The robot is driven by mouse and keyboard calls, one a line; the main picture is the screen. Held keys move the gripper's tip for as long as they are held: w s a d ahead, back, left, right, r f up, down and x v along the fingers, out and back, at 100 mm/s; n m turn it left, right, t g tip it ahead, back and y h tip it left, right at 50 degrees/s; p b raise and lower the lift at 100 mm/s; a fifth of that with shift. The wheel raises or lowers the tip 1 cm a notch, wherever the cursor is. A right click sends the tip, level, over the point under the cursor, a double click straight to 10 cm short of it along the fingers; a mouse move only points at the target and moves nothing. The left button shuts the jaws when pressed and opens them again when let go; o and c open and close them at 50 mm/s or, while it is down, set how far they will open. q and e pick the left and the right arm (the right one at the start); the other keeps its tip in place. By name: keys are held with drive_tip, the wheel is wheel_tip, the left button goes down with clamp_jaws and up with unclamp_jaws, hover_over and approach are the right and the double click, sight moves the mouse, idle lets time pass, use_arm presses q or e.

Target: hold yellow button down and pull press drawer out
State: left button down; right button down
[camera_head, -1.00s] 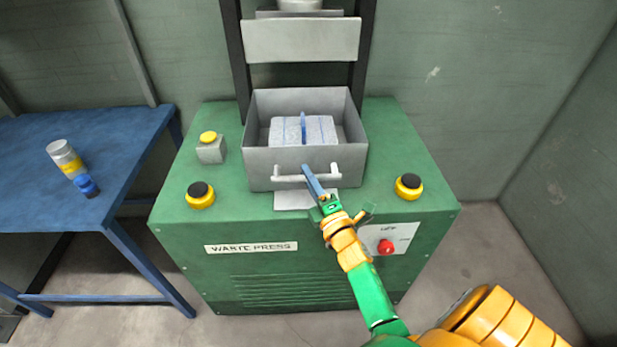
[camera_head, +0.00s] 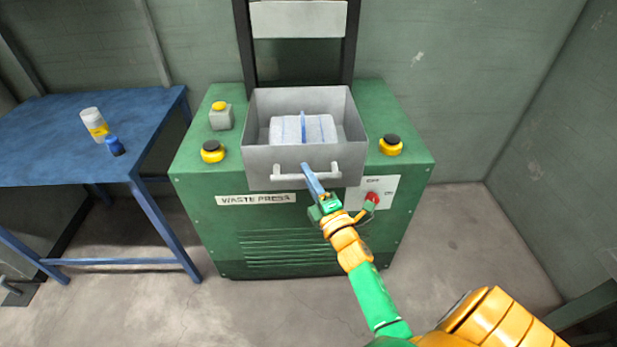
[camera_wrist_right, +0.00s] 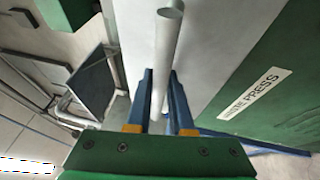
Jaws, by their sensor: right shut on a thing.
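The yellow button (camera_head: 219,105) sits on a small grey box at the back left of the green press top, with no gripper at it. The grey press drawer (camera_head: 262,170) is an open box at the press front; its front overhangs the front edge. Inside lies a pale bale with a blue strap (camera_head: 318,130). My right gripper (camera_head: 312,180) is shut on the middle of the white drawer handle (camera_head: 285,176); in the right wrist view the handle bar (camera_wrist_right: 161,65) runs between the blue fingers. My left gripper is out of view.
The green waste press (camera_head: 405,112) carries two black-topped yellow buttons (camera_head: 212,152) (camera_head: 391,145) and a red knob (camera_head: 372,199). A blue table (camera_head: 60,150) stands left with a bottle (camera_head: 95,124) and a blue cap (camera_head: 115,146). Floor before the press is clear.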

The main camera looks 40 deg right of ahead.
drive_tip(key=c, duration=0.8)
unclamp_jaws()
drive_tip(key=shift+w, duration=0.1)
drive_tip(key=v, duration=0.7)
drive_tip(key=shift+b, duration=0.45)
